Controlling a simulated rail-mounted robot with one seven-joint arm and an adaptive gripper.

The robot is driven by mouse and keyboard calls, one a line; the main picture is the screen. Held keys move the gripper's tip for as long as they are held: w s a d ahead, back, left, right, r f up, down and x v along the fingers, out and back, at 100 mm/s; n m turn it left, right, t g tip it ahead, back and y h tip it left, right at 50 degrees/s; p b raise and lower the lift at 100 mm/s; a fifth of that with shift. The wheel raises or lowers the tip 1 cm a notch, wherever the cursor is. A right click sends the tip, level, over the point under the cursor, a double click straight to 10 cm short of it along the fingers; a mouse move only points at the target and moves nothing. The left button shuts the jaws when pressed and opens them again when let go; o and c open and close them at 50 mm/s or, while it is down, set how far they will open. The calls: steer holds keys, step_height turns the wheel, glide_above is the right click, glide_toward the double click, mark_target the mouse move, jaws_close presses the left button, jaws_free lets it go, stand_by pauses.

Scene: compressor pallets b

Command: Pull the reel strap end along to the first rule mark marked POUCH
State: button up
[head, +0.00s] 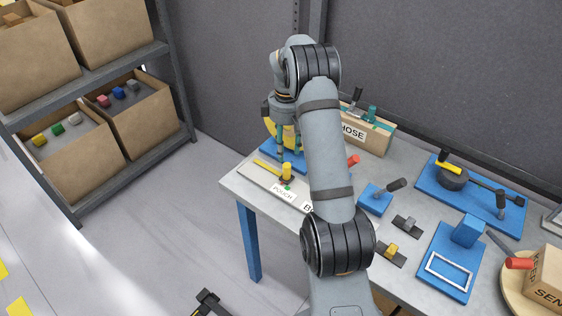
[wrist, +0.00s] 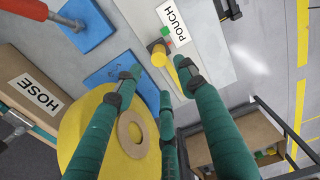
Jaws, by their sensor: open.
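The yellow reel (wrist: 88,112) stands on a blue base (wrist: 142,82) at the left end of the bench; in the head view it is partly behind my arm. A yellow strap (head: 266,168) runs out along a pale rule board (head: 248,175) to an upright yellow knob (head: 286,170), seen from above in the wrist view (wrist: 158,59). A dark piece is at the knob's foot. The POUCH label (head: 284,192) and a small green mark (wrist: 166,32) lie just beyond the knob. My gripper (wrist: 160,76) is open, its green fingers apart near the reel and knob, holding nothing.
A box labelled HOSE (head: 375,138) stands behind the reel. A blue block with a lever (head: 375,200) and small clips (head: 407,226) lie right of my arm. A blue frame fixture (head: 450,268) is farther right. Shelves with cartons (head: 62,165) stand left, across open floor.

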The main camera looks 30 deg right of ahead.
mark_target(287, 162)
steer(key=f, duration=0.3)
steer(key=f+p, duration=0.1)
steer(key=f, duration=0.4)
steer(key=shift+s+d+f+p, duration=0.15)
steer(key=shift+s+f+p, duration=0.15)
steer(key=shift+f+p, duration=0.1)
steer(key=shift+w+f, duration=0.1)
steer(key=shift+f, duration=0.1)
jaws_close()
